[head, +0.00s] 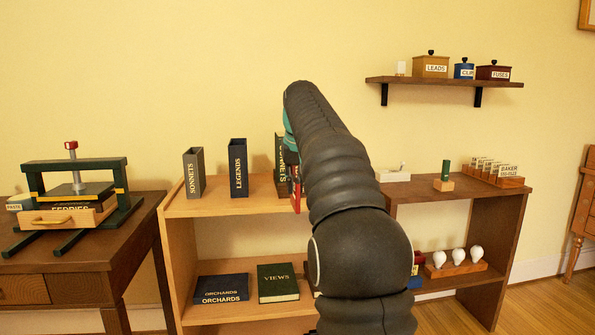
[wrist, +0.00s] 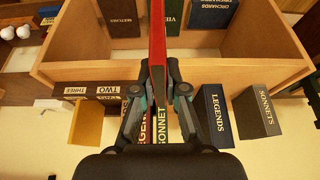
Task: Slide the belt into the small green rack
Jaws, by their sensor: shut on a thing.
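My gripper (wrist: 158,85) is shut on a thin, flat red thing (wrist: 157,45) that stretches forward from the fingers over the shelf unit. I cannot tell whether it is the belt. In the head view my arm hides most of the gripper, and only a red sliver (head: 297,196) shows beside it. A dark green upright case (head: 280,150) stands on the shelf top, partly behind my arm. A small green block on a wooden base (head: 444,176) stands farther right. I see nothing that is surely the small green rack.
A grey SONNETS case (head: 194,173) and a navy LEGENDS case (head: 238,168) stand to the left on the pale shelf top. Books ORCHARDS (head: 221,288) and VIEWS (head: 278,283) lie below. A green press (head: 75,170) stands far left. A wall shelf (head: 440,83) hangs upper right.

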